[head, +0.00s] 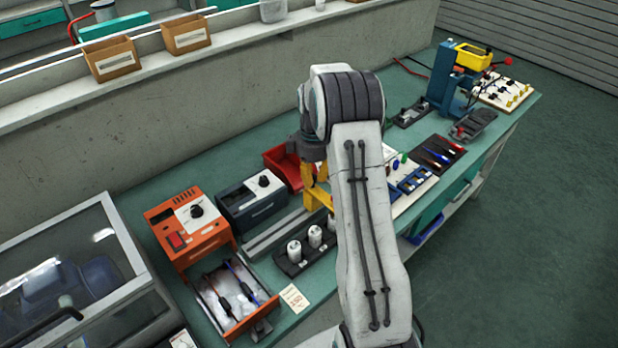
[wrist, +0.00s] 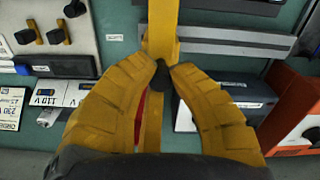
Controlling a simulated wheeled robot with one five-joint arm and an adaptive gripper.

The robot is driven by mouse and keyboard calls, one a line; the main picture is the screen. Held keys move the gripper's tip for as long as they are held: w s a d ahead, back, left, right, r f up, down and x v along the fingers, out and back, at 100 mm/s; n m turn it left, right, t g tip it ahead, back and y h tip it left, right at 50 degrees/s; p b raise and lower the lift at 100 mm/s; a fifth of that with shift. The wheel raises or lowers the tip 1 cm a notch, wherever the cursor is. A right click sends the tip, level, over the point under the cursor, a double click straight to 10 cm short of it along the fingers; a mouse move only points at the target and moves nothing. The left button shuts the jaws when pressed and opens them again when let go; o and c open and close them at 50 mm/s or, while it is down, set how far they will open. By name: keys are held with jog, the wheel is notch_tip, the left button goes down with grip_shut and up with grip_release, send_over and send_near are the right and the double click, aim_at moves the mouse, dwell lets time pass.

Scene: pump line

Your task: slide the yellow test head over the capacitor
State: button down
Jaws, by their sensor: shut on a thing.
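The yellow test head (wrist: 161,28) runs up from between my fingertips in the wrist view, with a black knob (wrist: 160,78) on it. My gripper (wrist: 163,67) is shut on this knob, one finger on each side. In the head view the yellow test head (head: 318,201) shows just left of my arm, below my gripper (head: 311,178), beside the grey rail. White capacitors (head: 294,250) stand upright in a black holder in front of the rail. My arm hides part of that row. No capacitor can be made out in the wrist view.
A red bin (head: 284,163) is behind my gripper. An open orange drawer (head: 232,292) lies near front left. Tool trays (head: 437,153) and a blue press (head: 447,85) are at right.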

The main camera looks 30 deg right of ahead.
jog(key=c, duration=1.3)
grip_release()
jog(key=shift+w+d+f, duration=0.1)
jog(key=shift+d, duration=0.15)
jog(key=shift+o, duration=0.9)
jog(key=shift+a, duration=0.1)
notch_tip(320, 180, up, 12)
